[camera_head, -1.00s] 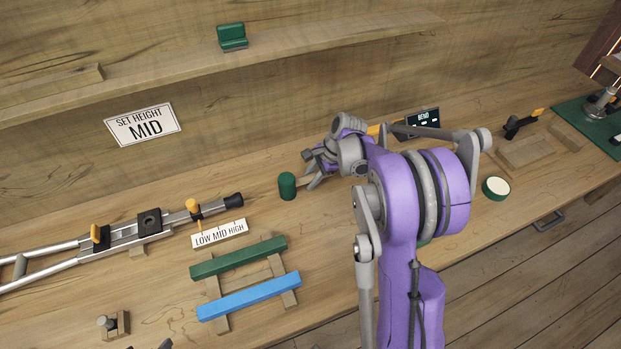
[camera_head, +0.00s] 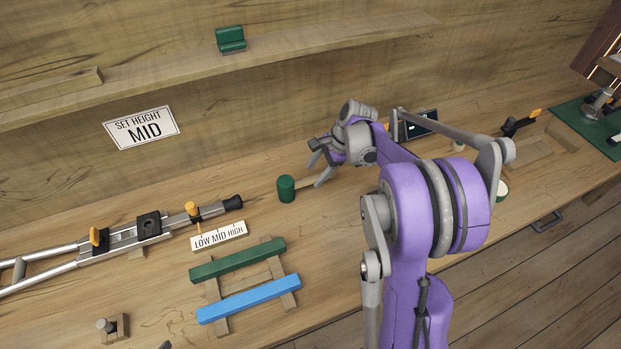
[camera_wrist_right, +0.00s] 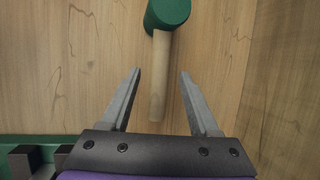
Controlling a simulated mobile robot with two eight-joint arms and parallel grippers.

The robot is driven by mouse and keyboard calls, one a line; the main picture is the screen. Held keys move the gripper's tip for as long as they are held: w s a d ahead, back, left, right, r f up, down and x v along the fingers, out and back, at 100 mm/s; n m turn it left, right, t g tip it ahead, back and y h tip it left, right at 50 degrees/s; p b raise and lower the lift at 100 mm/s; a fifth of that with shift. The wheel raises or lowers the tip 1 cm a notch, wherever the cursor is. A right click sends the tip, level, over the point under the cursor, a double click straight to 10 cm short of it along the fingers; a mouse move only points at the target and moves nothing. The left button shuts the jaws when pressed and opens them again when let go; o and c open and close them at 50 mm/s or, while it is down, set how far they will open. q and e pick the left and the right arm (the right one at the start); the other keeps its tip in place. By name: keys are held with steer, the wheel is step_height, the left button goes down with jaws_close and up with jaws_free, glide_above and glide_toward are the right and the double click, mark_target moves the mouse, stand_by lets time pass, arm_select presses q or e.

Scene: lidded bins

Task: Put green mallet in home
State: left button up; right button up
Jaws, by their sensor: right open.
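The green mallet (camera_head: 286,188) lies on the workbench, its green head at the left and its pale wooden handle running right toward my right gripper. In the right wrist view the mallet's head (camera_wrist_right: 168,14) is at the top and its handle (camera_wrist_right: 160,75) points down between the fingers. My right gripper (camera_head: 318,168) is open, with its fingers (camera_wrist_right: 157,85) on either side of the handle and not touching it. My arm hides part of the bench behind it. My left gripper is not in view. I cannot tell which place is the home.
A rack with a green bar (camera_head: 238,260) and a blue bar (camera_head: 248,298) lies in front. A metal rail with orange knobs (camera_head: 150,226) is at the left. A shelf (camera_head: 300,45) holds a green block (camera_head: 230,39). A green mat (camera_head: 590,125) is at far right.

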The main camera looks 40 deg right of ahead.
steer(key=v, duration=0.7)
steer(key=s+a+f+n+t+h, duration=0.2)
steer(key=s+a+f+n+h, duration=0.1)
steer(key=s+a+n, duration=1.5)
steer(key=a+n, duration=0.2)
steer(key=a, duration=0.1)
steer(key=shift+f+h, duration=0.25)
steer(key=shift+h, duration=0.15)
steer(key=shift+a, duration=0.1)
steer(key=shift+c, duration=0.4)
